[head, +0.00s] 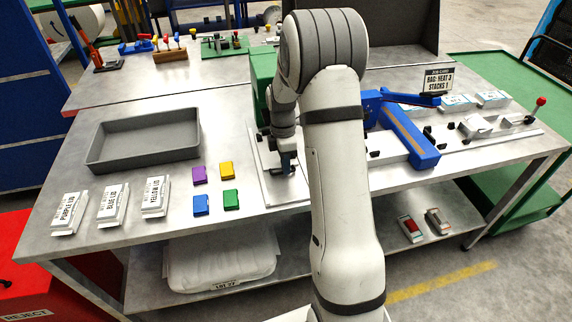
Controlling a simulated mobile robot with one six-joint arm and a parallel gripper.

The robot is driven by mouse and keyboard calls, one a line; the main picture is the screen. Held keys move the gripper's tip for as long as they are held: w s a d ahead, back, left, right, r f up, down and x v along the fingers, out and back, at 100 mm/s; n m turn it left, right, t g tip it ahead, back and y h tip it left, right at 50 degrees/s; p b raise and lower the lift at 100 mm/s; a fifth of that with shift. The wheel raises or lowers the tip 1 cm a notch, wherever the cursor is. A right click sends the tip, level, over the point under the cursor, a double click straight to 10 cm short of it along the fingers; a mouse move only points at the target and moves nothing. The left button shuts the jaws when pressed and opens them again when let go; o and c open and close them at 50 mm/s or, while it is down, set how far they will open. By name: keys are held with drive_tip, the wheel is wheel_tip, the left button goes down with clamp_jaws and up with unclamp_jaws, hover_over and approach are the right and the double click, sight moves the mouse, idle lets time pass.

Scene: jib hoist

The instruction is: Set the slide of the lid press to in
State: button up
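A green machine (262,66), which looks like the lid press, stands on the table at centre, mostly hidden behind my arm. A pale base plate (267,188) lies in front of it. My gripper (287,170) points down over this plate, close to its front part. My own arm and the small scale hide the fingertips, so I cannot tell whether they are open or touch anything. I cannot make out the slide or its position.
A grey tray (100,158) and white lid boxes (112,205) stand at left. Purple, yellow, blue and green blocks (231,199) lie left of the plate. A blue lever device (412,140) stands right of my arm. A red-knobbed lever (540,102) is at far right.

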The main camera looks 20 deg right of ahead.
drive_tip(key=shift+o, duration=1.4)
drive_tip(key=shift+a, duration=0.5)
drive_tip(key=shift+o, duration=1)
drive_tip(key=shift+s+d, duration=0.1)
drive_tip(key=shift+d, duration=0.15)
wheel_tip(320, 180, up, 8)
drive_tip(key=w, duration=0.1)
drive_tip(key=shift+w+f+b, duration=0.2)
drive_tip(key=shift+w+b, duration=0.1)
